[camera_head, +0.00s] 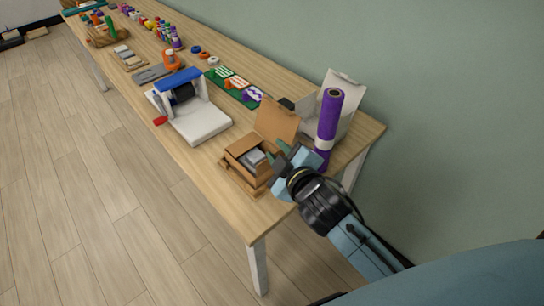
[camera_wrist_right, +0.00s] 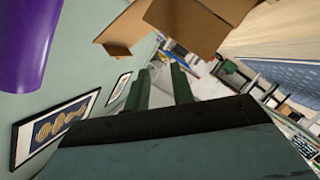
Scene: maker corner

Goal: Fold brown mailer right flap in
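The brown mailer (camera_head: 232,171) is an open cardboard box near the table's front right end, with a grey item (camera_head: 254,157) inside. Its tall lid (camera_head: 277,121) stands up at the back. In the right wrist view its cardboard (camera_wrist_right: 190,22) fills the top, with a flap (camera_wrist_right: 120,26) sticking out left. My right gripper (camera_head: 277,153) is at the box's right side and partly hides that side and the right flap. Its fingers (camera_wrist_right: 162,86) are apart with nothing between them. I cannot tell whether a finger touches the flap. My left gripper is not in view.
A purple roll (camera_head: 329,118) stands upright just right of the mailer, close to my right gripper; a white open box (camera_head: 347,93) is behind it. A white and blue machine (camera_head: 202,121) stands left of the mailer. Table space in front of the mailer is narrow.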

